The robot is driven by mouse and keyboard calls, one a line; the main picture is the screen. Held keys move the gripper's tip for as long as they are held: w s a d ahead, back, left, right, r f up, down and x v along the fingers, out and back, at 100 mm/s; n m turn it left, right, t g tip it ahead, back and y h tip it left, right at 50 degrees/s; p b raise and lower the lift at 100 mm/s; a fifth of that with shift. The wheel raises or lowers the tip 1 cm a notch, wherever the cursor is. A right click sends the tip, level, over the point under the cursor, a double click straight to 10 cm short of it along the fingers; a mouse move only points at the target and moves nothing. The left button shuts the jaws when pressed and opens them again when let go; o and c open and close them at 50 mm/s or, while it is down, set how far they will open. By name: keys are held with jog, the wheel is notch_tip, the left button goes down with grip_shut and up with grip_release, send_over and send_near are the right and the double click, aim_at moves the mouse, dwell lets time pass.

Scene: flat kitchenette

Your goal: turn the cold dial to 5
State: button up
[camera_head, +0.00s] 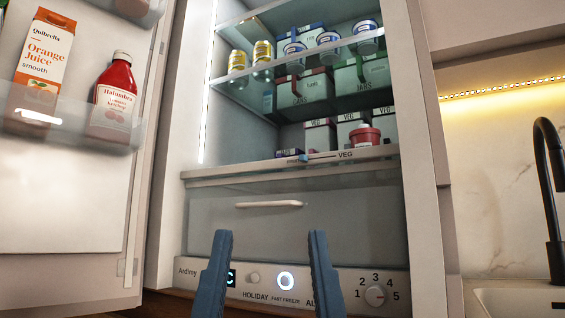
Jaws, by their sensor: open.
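The cold dial (375,296) is a small round cream knob at the right end of the control panel (205,276) at the fridge's foot. The numbers 1 to 5 are printed around it, with 5 at its right. I cannot tell which number its mark points to. My gripper (270,240) shows as two blue-grey fingers at the bottom middle, spread wide apart with nothing between them. It is left of the dial and apart from it in the picture. The right finger covers part of a panel label beginning "AL".
The open fridge door (70,190) stands at the left with orange juice (43,52) and ketchup (115,90). A drawer with a handle (268,205) is above the panel. A black tap (550,190) and sink (520,300) are at the right.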

notch_tip(320, 180, up, 9)
jog(key=d+p, duration=0.1)
jog(key=p, duration=0.7)
jog(key=shift+w, duration=0.15)
